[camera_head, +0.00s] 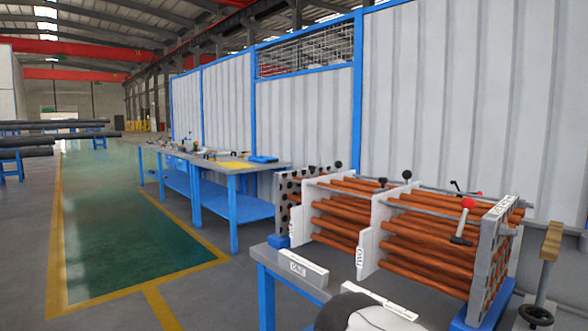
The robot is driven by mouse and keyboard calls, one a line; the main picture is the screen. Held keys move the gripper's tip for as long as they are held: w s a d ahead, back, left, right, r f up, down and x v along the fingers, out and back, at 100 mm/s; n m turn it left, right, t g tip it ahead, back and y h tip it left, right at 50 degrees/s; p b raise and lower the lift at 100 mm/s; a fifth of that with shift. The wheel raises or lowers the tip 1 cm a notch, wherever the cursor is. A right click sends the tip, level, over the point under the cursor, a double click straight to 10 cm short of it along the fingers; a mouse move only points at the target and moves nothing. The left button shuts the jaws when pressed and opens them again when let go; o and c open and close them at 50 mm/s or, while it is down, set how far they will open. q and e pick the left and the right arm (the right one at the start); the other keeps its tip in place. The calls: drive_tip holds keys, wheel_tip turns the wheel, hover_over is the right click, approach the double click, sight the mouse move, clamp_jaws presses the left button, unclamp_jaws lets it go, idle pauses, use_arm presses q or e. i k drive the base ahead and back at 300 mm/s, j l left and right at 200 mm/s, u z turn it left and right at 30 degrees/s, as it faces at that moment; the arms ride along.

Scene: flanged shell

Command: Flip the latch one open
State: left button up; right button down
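A bundle of copper-coloured tubes (425,262) lies on a blue-framed table at the right, held by upright white plates (372,238) and a grey perforated end plate (490,262). A red-knobbed lever (466,205) stands at the bundle's right end. A second, smaller red knob (479,194) shows behind it. Black ball knobs (407,174) rise from the upper rods. A white block marked ONE (298,268) lies at the table's front-left edge. One white plate is marked TWO. I cannot tell which lever is latch one.
A blue workbench (230,173) with tools and a yellow sheet stands behind, to the left. A wooden-handled tool (551,242) stands at the right edge. A corrugated wall (450,90) closes off the back. The green floor lane (120,240) at left is clear.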

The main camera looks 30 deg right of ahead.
sight(311, 168)
drive_tip(key=i+j+z, duration=0.15)
drive_tip(key=i+z, duration=0.3)
drive_tip(key=i+j+z, duration=0.25)
drive_tip(key=i+z, duration=0.15)
drive_tip(key=i+j+z, duration=0.6)
drive_tip(key=j+z, duration=0.25)
drive_tip(key=i+j+z, duration=0.2)
drive_tip(key=j+z, duration=0.25)
drive_tip(key=i+j+z, duration=0.1)
drive_tip(key=j+z, duration=0.35)
drive_tip(key=j, duration=0.3)
